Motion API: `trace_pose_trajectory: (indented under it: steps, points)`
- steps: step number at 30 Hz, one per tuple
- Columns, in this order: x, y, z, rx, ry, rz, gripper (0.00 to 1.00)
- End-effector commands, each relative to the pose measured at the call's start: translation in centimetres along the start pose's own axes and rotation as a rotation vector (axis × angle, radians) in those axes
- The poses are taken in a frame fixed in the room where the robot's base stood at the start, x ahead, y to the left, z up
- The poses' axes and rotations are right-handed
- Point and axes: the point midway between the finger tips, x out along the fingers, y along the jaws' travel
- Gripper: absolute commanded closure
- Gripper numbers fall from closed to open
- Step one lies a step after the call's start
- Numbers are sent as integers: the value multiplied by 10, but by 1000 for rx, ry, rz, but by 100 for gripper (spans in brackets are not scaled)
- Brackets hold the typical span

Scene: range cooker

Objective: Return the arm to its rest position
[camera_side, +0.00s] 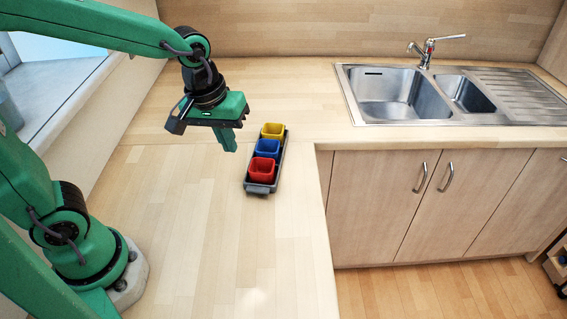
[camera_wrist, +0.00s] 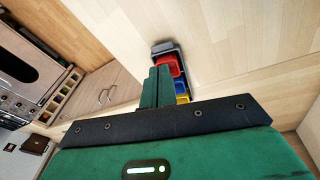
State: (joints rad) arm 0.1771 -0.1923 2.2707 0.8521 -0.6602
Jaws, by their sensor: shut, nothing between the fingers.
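My green arm reaches over the wooden worktop from the left in the side view. My gripper (camera_side: 227,139) points down and is shut and empty, above the worktop and just left of a dark grey tray (camera_side: 262,188). In the wrist view the gripper's green fingers (camera_wrist: 157,86) are together, and they and the gripper body hide part of the tray (camera_wrist: 163,47).
The tray holds a yellow cup (camera_side: 273,130), a blue cup (camera_side: 267,147) and a red cup (camera_side: 262,170) in a row. A steel sink (camera_side: 405,115) with a tap (camera_side: 430,50) lies to the right. Worktop (camera_side: 180,240) in front is clear. Cabinets (camera_side: 380,200) stand below the sink.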

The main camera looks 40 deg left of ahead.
Motion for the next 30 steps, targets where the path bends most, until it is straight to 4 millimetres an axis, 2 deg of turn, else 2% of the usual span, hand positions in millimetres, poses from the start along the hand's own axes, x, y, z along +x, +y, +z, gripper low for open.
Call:
trace_pose_trajectory:
  steps: [6, 15, 21, 30]
  points:
    - [-31, -26, 8, 138, 81, 35, 100]
    - [-61, -59, 25, 332, 197, 49, 100]
    - [-72, -75, 36, 436, 259, 41, 100]
    - [-75, -82, 41, 491, 288, 33, 100]
